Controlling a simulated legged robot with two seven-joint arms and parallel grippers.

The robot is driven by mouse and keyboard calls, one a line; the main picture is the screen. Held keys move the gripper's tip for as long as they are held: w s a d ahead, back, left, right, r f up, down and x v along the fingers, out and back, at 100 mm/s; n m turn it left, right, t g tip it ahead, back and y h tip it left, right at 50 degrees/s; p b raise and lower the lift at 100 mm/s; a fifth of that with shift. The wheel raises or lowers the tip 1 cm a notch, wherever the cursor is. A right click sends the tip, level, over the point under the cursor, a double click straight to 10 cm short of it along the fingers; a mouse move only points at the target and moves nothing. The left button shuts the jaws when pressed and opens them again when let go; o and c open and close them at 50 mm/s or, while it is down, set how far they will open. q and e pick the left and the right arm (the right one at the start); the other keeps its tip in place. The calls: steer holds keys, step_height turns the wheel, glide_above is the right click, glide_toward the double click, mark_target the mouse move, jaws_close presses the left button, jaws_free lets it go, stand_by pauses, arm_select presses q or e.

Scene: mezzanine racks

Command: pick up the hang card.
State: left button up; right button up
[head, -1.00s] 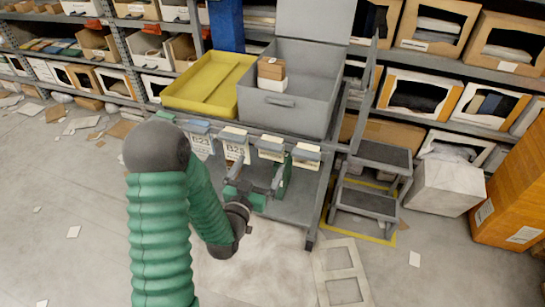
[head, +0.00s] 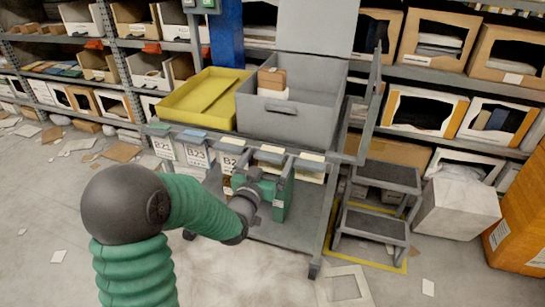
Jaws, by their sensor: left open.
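Several white hang cards hang in a row along the front rail of the grey cart (head: 318,228). Three at the left read B23: the leftmost card (head: 163,148), the second card (head: 197,157) and the third card (head: 229,162). A card further right (head: 268,157) shows only its top above my gripper. The rightmost card (head: 312,166) hangs clear. My left gripper (head: 264,188) is open, with green jaws, in front of the rail's middle. Whether it touches a card cannot be told. My right gripper is not in view.
On the cart stand a yellow tray (head: 178,112) and an open grey bin (head: 290,118) holding a brown box (head: 271,78). A grey step stool (head: 375,225) stands at the right. Shelves of boxes line the back. Paper scraps litter the floor.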

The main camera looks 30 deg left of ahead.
arm_select(q)
steer(key=c, duration=1.4)
steer(key=shift+o, duration=0.2)
steer(key=shift+r, duration=0.1)
